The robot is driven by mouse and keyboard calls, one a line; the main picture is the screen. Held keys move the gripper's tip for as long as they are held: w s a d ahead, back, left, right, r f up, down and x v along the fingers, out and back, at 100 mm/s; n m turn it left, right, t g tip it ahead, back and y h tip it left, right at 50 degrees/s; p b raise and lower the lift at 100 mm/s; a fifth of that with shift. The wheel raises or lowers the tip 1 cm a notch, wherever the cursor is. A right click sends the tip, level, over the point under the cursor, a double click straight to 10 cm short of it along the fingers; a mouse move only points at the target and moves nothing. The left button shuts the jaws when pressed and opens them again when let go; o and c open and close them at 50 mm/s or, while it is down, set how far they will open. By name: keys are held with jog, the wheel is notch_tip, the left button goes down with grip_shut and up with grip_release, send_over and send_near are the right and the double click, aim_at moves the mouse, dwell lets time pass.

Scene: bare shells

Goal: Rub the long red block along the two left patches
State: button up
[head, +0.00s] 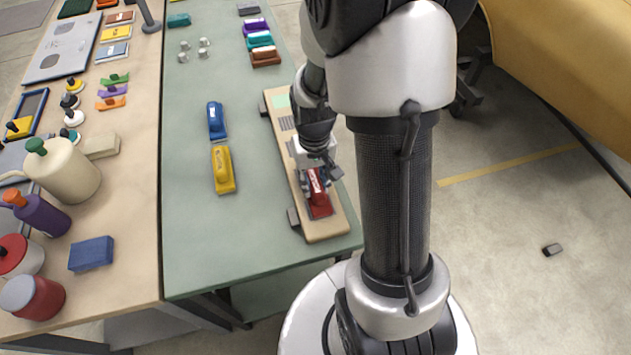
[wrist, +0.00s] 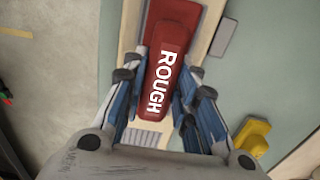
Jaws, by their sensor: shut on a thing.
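A long red block (head: 316,186) marked ROUGH is held in my gripper (head: 317,172). The wrist view shows the block (wrist: 168,70) between the two blue-sided fingers, which are shut on it. The block is over the near end of a narrow wooden board (head: 338,218), at a dark red patch (head: 320,211); the patch also shows in the wrist view (wrist: 188,12). I cannot tell whether block and patch touch. Farther along the board are a pale green patch (head: 280,101) and a grey striped patch (head: 287,123). My gripper hides part of the board's middle.
A blue block (head: 216,120) and a yellow block (head: 222,170) lie on the green table left of the board. Grey clamps (head: 293,217) sit at the board's edge. A tan table (head: 125,200) at left holds jugs, jars and stamps. The green tabletop's near-left area is clear.

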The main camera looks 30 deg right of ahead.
jog(key=shift+w, duration=0.15)
jog(key=shift+r+p, duration=0.4)
jog(key=shift+r, duration=0.1)
notch_tip(320, 180, up, 6)
jog(key=p, duration=0.5)
jog(key=shift+r, duration=0.1)
